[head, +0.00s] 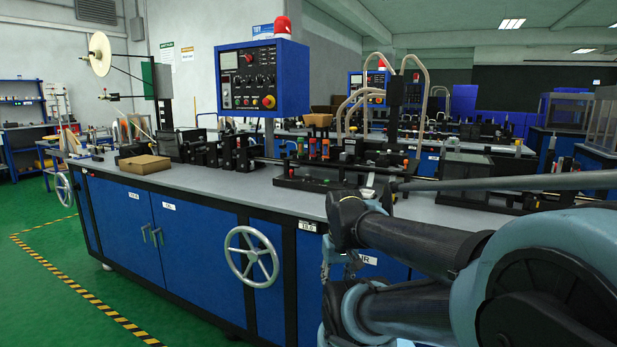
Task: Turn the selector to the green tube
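A row of small coloured upright pieces stands on a black fixture (318,184) on the grey bench. Among them are a green one (301,145), an orange one (311,141) and a red one (325,147). I cannot tell for sure which part is the selector, or where it points. My arm reaches in from the right, and its dark forward part (352,221) is in front of the bench's near edge, low and right of the coloured pieces. The fingers of my gripper cannot be made out clearly. Nothing is seen held.
A blue control panel (262,78) with knobs and a red button rises above the bench (225,185). A handwheel (251,257) juts from the bench front. A cardboard box (144,164) lies on the left. A thin grey rod (490,182) crosses the right. Green floor is free at left.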

